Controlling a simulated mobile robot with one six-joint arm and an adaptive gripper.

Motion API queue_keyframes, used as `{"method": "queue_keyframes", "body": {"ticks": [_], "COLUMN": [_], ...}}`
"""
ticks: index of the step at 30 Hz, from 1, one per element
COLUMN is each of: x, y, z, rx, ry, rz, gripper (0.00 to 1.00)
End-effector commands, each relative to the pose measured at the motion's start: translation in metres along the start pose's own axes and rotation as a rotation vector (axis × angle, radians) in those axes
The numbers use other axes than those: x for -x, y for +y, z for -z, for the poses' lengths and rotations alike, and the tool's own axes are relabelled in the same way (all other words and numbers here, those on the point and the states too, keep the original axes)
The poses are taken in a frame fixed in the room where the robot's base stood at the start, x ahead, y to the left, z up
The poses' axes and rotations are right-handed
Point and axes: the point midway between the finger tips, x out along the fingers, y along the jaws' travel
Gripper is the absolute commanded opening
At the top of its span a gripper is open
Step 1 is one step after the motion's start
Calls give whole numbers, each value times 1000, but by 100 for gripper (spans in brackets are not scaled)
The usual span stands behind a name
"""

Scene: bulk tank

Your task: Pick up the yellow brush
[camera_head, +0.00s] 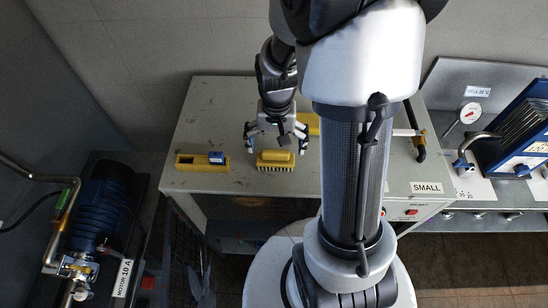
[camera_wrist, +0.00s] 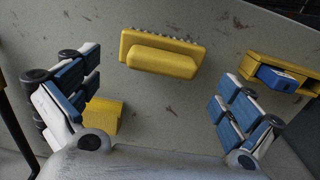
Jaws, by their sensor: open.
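The yellow brush (camera_head: 275,160) lies on the grey bench top near its front edge, bristles towards the front edge in the head view. In the wrist view the brush (camera_wrist: 162,54) is at the upper middle, with its raised handle bar facing the camera. My gripper (camera_head: 277,140) is open above the bench, over and slightly behind the brush. In the wrist view the fingers of my gripper (camera_wrist: 158,98) are spread wide to either side, and the brush is beyond them, between their lines. Nothing is between the fingers.
A yellow holder (camera_head: 190,161) with a blue piece (camera_head: 216,157) lies left of the brush on the bench top (camera_head: 215,115). A yellow block (camera_head: 309,123) lies behind and right of the brush. A black-and-yellow handle (camera_head: 417,145) stands at the bench's right. Bare bench surface surrounds the brush.

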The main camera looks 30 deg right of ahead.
Motion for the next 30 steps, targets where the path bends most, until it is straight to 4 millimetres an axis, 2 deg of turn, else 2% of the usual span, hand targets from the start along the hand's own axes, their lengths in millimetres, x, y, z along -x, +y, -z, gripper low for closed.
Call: {"method": "queue_keyframes", "body": {"ticks": [1, 8, 16, 25, 30], "x": [-7, -22, -60, -64, -64], "y": [0, 0, -1, -1, -1], "z": [-1, -3, -7, -7, -7], "rx": [0, 1, 1, 0, 0], "ry": [-3, -3, -2, 0, 0], "rz": [-1, -1, -1, 0, 0], "gripper": [100, 100, 100, 100, 89]}}
